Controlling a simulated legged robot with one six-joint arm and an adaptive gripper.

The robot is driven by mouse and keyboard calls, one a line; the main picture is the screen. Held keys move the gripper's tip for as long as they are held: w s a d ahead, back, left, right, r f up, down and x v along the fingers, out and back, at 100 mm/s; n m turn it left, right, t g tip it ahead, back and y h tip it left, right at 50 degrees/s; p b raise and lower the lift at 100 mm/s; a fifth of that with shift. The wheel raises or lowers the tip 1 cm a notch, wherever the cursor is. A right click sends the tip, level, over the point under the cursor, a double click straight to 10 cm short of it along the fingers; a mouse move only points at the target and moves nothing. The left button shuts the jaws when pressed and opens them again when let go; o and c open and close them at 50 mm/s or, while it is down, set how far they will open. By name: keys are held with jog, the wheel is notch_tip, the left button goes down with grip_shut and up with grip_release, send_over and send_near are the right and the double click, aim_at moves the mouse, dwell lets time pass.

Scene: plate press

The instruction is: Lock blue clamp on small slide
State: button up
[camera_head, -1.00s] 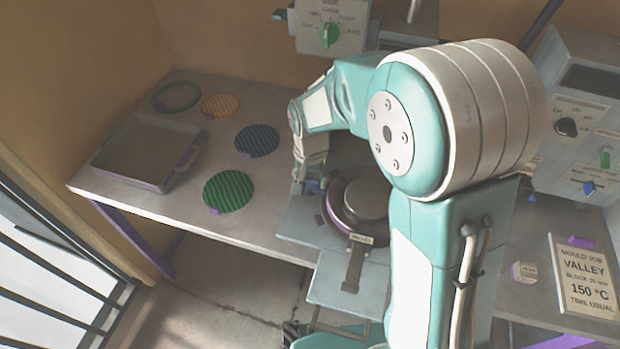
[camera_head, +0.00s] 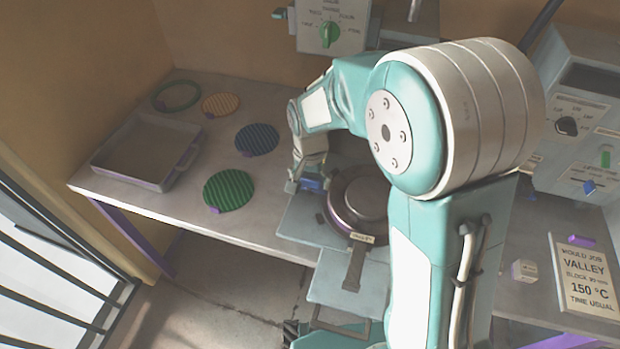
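The blue clamp (camera_head: 312,184) is a small blue piece at the left edge of the press, beside the round dark mould. My gripper (camera_head: 297,184) is right at the clamp, on its left side, pointing down. It is small and partly hidden, so I cannot tell whether its fingers touch or grip the clamp. The small slide (camera_head: 305,222) is a pale grey-blue plate under the clamp and the round mould (camera_head: 358,203). My arm covers the right part of the press.
A grey tray (camera_head: 150,152) and ribbed discs in green (camera_head: 229,190), blue (camera_head: 257,139) and orange (camera_head: 221,104) lie on the table to the left. A control box (camera_head: 585,125) and a job card (camera_head: 584,276) stand at the right.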

aim_at(310, 178)
jog(key=shift+r, duration=0.1)
notch_tip(310, 178, up, 12)
jog(key=shift+w, duration=0.15)
dwell(0.6)
dwell(0.5)
